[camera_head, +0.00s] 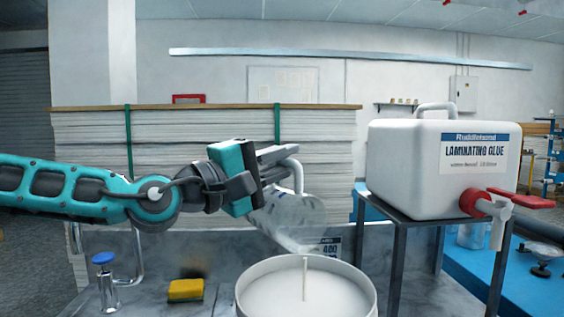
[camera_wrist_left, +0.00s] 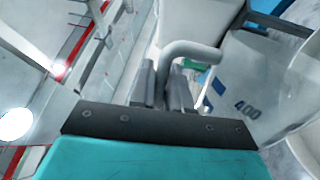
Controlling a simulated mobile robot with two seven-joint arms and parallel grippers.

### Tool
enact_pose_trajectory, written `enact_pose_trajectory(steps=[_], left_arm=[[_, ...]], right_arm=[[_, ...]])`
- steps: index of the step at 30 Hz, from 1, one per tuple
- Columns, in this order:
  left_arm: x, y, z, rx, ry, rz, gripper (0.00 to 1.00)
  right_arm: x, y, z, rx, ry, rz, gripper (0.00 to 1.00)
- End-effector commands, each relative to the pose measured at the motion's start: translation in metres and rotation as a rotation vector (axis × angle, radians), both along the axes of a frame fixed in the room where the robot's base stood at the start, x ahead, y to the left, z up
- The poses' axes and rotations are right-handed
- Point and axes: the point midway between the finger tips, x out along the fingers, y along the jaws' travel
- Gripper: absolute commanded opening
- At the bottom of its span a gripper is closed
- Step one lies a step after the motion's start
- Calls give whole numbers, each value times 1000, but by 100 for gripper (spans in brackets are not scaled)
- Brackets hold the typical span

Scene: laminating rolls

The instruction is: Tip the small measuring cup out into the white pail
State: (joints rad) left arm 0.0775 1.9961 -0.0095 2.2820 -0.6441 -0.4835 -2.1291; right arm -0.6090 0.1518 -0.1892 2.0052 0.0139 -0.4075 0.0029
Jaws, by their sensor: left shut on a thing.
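My left gripper (camera_head: 280,158) is shut on the pale handle of the clear measuring cup (camera_head: 287,212). The wrist view shows the handle between the fingers (camera_wrist_left: 165,88) and the cup (camera_wrist_left: 250,95) with a "400" mark on its wall. The cup hangs tilted above the far rim of the white pail (camera_head: 245,300), its lower end towards the pail. I cannot tell whether anything is left in the cup. The pail holds white stuff with a thin pale stick standing up in it. My right gripper is not in view.
A white glue container (camera_head: 430,165) with a red tap (camera_head: 475,202) stands on a dark stand at the right. A yellow sponge (camera_head: 186,289) and a blue-topped dispenser (camera_head: 106,285) are on the grey bench left of the pail. Stacked sheets (camera_head: 200,150) rise behind.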

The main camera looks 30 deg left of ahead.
Motion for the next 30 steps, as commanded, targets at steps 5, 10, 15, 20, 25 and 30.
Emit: enact_pose_trajectory(steps=[5,10,15,20,25,30], left_arm=[[-3,-7,1,49,-22,-1,0],[-6,-13,3,92,-40,0,0],[-8,-17,6,125,-55,1,0],[-8,-19,7,132,-59,0,0],[-8,-18,7,132,-58,0,0],[-8,-18,7,133,-58,0,0]], right_arm=[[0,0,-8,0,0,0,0],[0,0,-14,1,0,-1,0],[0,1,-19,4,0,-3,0],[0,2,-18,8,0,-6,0],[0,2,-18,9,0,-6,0],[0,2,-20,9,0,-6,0]])
